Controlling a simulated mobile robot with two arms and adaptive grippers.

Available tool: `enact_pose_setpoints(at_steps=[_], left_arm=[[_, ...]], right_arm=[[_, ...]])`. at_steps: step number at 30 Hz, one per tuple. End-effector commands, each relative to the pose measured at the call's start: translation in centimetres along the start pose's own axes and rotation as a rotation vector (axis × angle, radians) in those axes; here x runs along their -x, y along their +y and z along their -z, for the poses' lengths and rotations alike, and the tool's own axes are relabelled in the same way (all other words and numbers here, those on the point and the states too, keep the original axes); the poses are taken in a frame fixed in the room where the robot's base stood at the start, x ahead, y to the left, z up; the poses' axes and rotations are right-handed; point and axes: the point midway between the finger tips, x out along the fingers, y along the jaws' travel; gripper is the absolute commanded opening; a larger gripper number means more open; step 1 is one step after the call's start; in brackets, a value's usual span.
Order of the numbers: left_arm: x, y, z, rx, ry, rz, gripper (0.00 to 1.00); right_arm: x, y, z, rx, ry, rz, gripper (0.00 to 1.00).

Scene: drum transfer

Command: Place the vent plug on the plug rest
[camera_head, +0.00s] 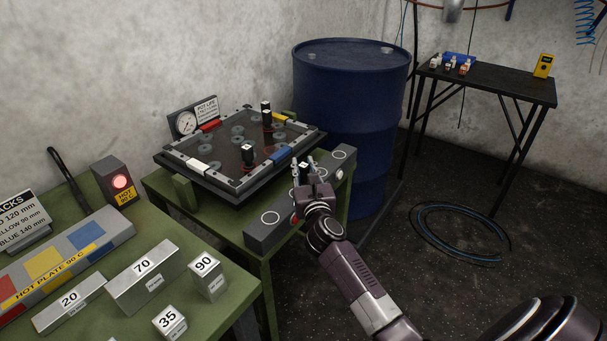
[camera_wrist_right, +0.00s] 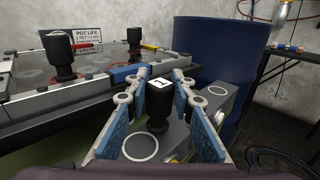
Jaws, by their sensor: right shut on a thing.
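My right gripper (camera_head: 304,167) is shut on a black vent plug with a white marked top (camera_wrist_right: 160,84). The plug is upright between the blue-padded fingers, which also show in the right wrist view (camera_wrist_right: 160,108). It is over the middle of the long grey plug rest (camera_head: 259,237), between a white ring at the near end and one at the far end. The rest's surface directly under the plug is hidden, and I cannot tell whether the plug touches it. My left gripper is not in view.
Two other black plugs (camera_head: 248,153) stand on the dark framed tray (camera_head: 190,183) left of the rest. A blue drum (camera_head: 345,85) stands close behind. Number blocks and a hot plate (camera_head: 60,262) occupy the near green table. A coiled hose (camera_head: 460,232) lies on the floor.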

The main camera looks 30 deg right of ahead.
Motion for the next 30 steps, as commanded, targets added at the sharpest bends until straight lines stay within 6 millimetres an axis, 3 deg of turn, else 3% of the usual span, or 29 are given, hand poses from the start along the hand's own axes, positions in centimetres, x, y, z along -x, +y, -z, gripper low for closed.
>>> enact_pose_setpoints(at_steps=[3,15,16,20,30], left_arm=[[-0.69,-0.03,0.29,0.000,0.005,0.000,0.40],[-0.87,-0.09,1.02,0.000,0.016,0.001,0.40],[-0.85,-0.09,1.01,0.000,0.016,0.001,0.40],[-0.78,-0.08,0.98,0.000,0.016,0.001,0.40],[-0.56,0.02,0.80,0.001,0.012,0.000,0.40]], right_arm=[[0.00,0.06,1.32,-0.002,-0.001,-0.001,0.00],[-0.01,0.03,1.72,-0.001,-0.001,0.000,0.00],[0.00,0.02,1.74,-0.001,0.000,0.000,0.23],[0.00,0.01,1.66,-0.001,0.000,0.000,0.38],[-0.01,0.02,1.27,0.000,-0.001,-0.001,0.40]])
